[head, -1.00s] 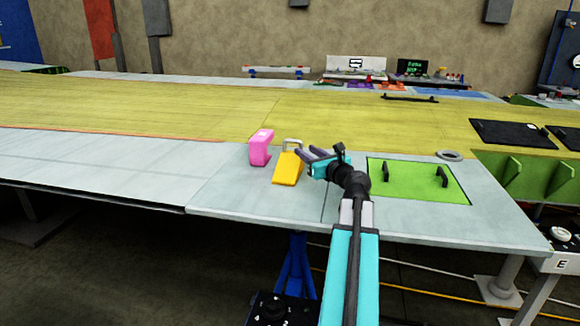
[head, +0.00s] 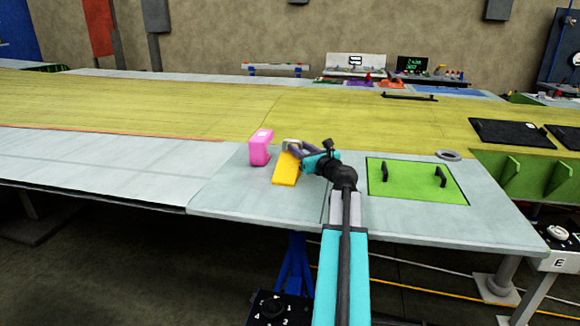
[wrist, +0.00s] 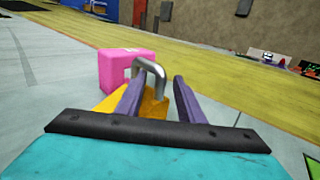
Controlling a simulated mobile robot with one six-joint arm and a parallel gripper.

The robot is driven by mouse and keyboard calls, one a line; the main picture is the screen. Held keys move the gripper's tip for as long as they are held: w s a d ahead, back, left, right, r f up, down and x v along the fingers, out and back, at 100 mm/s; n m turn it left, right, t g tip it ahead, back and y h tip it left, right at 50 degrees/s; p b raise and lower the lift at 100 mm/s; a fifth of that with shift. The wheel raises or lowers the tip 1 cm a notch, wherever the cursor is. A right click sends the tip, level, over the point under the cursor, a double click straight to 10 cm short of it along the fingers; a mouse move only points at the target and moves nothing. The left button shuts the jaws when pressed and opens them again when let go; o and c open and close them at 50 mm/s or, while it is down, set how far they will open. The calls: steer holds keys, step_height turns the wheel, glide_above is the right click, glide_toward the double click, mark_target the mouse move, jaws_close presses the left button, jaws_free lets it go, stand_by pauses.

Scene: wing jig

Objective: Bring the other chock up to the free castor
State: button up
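A yellow wedge-shaped chock (head: 285,170) with a grey metal handle stands on the grey wing panel; it also shows in the wrist view (wrist: 109,104), partly hidden by my fingers. My gripper (head: 293,149) is at the handle, coming from the right. In the wrist view its two purple fingers (wrist: 158,84) are apart, with the grey handle (wrist: 150,67) just ahead of and partly between them. The left finger overlaps one leg of the handle; I cannot tell if they touch. No castor can be made out.
A pink notched block (head: 260,147) stands close behind and left of the chock. A green panel (head: 405,184) with two black handles lies to the right, and a grey ring (head: 448,155) beyond it. The panel's left part is clear.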

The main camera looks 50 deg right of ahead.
jaws_close()
steer(key=shift+r, duration=0.1)
stand_by(1.3)
